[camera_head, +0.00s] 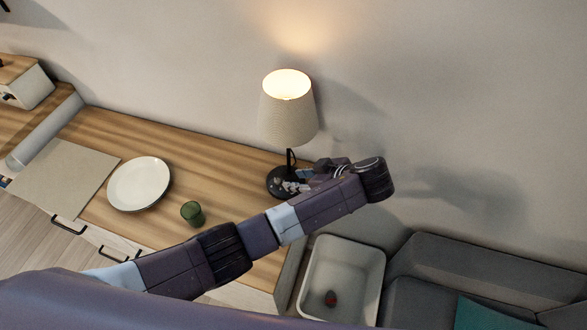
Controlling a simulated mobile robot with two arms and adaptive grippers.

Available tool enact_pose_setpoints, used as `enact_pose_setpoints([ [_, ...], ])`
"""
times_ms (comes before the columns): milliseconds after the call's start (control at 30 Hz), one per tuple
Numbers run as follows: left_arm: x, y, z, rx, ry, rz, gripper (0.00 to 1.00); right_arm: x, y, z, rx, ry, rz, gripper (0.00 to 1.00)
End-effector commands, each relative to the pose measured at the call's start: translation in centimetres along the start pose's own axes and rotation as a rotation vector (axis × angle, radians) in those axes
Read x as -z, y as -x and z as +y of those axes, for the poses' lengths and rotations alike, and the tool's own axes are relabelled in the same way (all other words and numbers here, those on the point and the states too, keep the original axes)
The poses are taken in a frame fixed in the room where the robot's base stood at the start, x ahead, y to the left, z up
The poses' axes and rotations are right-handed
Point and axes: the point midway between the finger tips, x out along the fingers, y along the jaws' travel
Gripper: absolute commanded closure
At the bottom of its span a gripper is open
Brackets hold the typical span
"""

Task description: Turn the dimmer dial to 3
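A table lamp (287,117) with a pale ribbed shade and a dark stem stands at the back right end of the wooden counter, and it is lit. Its round black base (276,176) is partly covered by my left gripper (290,186). My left arm reaches across from the lower left, and the gripper's fingers are at the lamp base, seemingly touching or just above it. The fingers are small and partly hidden by my wrist, so their opening is unclear. No dimmer dial or numbers can be made out. My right gripper is out of view.
A pale bin (345,264) holding a small red item and a grey sofa (480,272) are at right. The wall is close behind the lamp.

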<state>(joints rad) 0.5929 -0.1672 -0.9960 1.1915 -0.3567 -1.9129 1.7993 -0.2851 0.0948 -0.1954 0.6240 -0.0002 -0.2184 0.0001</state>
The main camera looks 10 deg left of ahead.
Motion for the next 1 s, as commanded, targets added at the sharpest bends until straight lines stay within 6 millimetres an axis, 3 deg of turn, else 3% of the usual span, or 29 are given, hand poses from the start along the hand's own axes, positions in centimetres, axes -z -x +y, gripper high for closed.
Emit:
enact_pose_setpoints([
  [267, 0.3, -3.2, -0.1, 0.004, -0.002, 0.004, 0.7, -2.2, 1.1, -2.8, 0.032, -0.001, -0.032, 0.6],
  [533, 0.1, -6.9, -0.1, 0.002, -0.001, 0.002, 0.7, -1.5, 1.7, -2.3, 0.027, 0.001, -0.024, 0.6],
  [900, 0.0, -7.8, 0.0, 0.0, 0.0, 0.001, 0.7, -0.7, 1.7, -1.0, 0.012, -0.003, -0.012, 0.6],
  [1000, 0.0, -7.8, 0.0, 0.0, 0.0, 0.0, 0.79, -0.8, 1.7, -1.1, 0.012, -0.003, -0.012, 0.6],
])
